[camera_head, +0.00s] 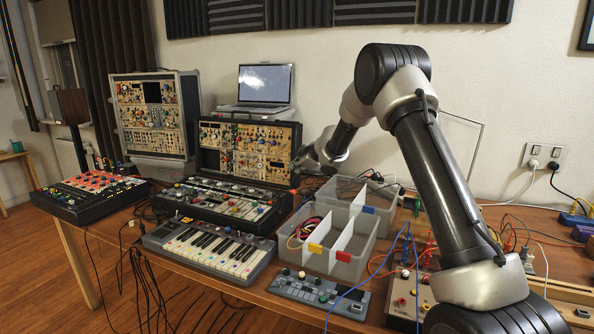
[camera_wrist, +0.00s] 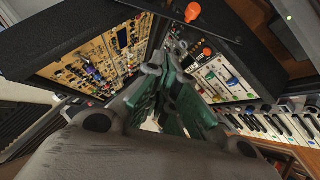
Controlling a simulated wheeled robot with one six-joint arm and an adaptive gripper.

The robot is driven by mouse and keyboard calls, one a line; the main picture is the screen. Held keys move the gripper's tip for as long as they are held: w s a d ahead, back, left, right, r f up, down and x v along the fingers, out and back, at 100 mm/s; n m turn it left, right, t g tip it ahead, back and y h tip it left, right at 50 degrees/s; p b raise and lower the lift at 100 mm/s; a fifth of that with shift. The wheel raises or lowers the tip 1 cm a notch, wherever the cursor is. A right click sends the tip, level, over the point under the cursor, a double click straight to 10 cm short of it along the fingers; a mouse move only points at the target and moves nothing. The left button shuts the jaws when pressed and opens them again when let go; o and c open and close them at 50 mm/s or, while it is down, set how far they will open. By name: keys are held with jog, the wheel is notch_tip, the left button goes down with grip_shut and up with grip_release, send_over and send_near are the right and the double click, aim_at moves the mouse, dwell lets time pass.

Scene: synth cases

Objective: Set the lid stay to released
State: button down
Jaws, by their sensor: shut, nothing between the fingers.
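The open synth case (camera_head: 225,205) stands mid-table, its module-filled lid (camera_head: 246,148) raised at the back; the lid also shows in the wrist view (camera_wrist: 85,68). An orange knob (camera_wrist: 192,12) on a dark part beside the case in the wrist view may belong to the lid stay; I cannot tell the stay's setting. My gripper (camera_head: 301,163) is at the right side of the case, near the lid's lower right edge. In the wrist view my gripper (camera_wrist: 176,58) has its green-padded fingers together and empty, apart from the orange knob in the picture.
A laptop (camera_head: 264,86) sits behind the lid. A keyboard (camera_head: 213,247) lies in front of the case. Clear divided bins (camera_head: 349,258) stand to the right, below my arm. Another upright synth case (camera_head: 155,115) is at the back left. Loose cables cross the right of the table.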

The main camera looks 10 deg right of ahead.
aim_at(292, 183)
jog(key=x, duration=0.3)
jog(key=d+x, duration=0.1)
jog(key=x, duration=0.2)
jog(key=f+x, duration=0.1)
jog(key=x, duration=0.2)
jog(key=shift+d+f, duration=0.15)
jog(key=shift+d, duration=0.2)
jog(key=shift+w+d+f, duration=0.1)
jog(key=shift+w+f, duration=0.15)
jog(key=shift+f, duration=0.3)
jog(key=shift+w+d+f, duration=0.25)
jog(key=shift+w+f, duration=0.05)
jog(key=shift+f, duration=0.05)
jog(key=shift+w+d+f, duration=0.1)
jog(key=shift+w, duration=0.05)
jog(key=shift+w+d+f, duration=0.2)
jog(key=shift+w+f, duration=0.05)
jog(key=shift+f, duration=0.15)
jog(key=shift+w+d+f, duration=0.2)
jog(key=shift+w+f, duration=0.05)
jog(key=shift+f, duration=0.15)
jog(key=shift+w+d+f+m+g+y, duration=0.15)
jog(key=shift+w+d+f+m+g, duration=0.15)
jog(key=shift+f, duration=0.25)
jog(key=shift+w+d+f+m+g+y, duration=0.1)
jog(key=shift+w+f+g+y, duration=0.2)
jog(key=shift+f, duration=0.25)
jog(key=shift+w+d+f+m+g+y, duration=0.1)
jog(key=shift+w+d+f+m+g, duration=0.1)
jog(key=shift+f+g, duration=0.25)
